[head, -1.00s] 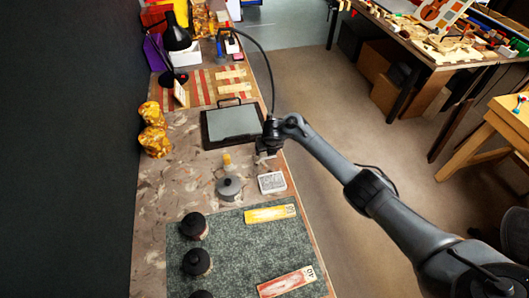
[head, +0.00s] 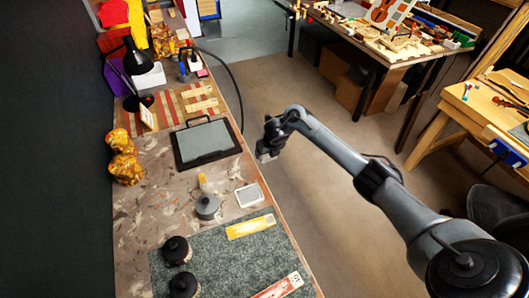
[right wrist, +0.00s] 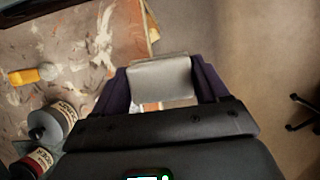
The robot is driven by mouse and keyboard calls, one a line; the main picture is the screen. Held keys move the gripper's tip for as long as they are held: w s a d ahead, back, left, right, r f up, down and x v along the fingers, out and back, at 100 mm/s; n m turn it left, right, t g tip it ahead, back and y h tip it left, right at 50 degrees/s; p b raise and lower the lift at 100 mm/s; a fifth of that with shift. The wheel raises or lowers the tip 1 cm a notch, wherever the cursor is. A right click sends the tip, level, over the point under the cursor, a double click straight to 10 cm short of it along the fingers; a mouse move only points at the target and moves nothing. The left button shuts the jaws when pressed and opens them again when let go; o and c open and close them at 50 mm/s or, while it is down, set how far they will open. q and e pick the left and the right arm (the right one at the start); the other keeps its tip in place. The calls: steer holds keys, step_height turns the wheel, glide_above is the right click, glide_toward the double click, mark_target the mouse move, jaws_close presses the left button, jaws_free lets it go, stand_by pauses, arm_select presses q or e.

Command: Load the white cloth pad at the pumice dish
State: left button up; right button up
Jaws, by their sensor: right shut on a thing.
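My right gripper (head: 267,154) is shut on the white cloth pad (right wrist: 160,78), which sits between its two dark fingers in the right wrist view. In the head view the pad (head: 265,157) is a small pale patch under the gripper, which hangs just off the bench's right edge, with floor behind it. A small square white-rimmed dish with a grey inside (head: 249,195) lies on the bench near that edge, below the gripper in the picture and apart from it. I take it for the pumice dish. My left gripper is out of view.
A black-framed tray (head: 206,142) lies behind. Open floor is to the right.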

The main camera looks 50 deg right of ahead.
steer(key=o, duration=0.5)
steer(key=c, duration=0.4)
arm_select(q)
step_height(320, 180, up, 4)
steer(key=p, duration=0.4)
arm_select(e)
steer(key=s+a+f, duration=0.1)
steer(key=a, duration=0.3)
steer(key=a+f, duration=0.1)
steer(key=a, duration=0.4)
steer(key=s+a+f, duration=0.1)
steer(key=a, duration=0.3)
steer(key=shift+s+a+f+b, duration=0.15)
steer(key=shift+s+a+b, duration=0.15)
steer(key=shift+s+b, duration=0.05)
step_height(320, 180, down, 3)
steer(key=b, duration=0.3)
steer(key=shift+f+b, duration=0.2)
steer(key=shift+b, duration=0.15)
steer(key=shift+f+b, duration=0.7)
steer(key=shift+b, duration=0.05)
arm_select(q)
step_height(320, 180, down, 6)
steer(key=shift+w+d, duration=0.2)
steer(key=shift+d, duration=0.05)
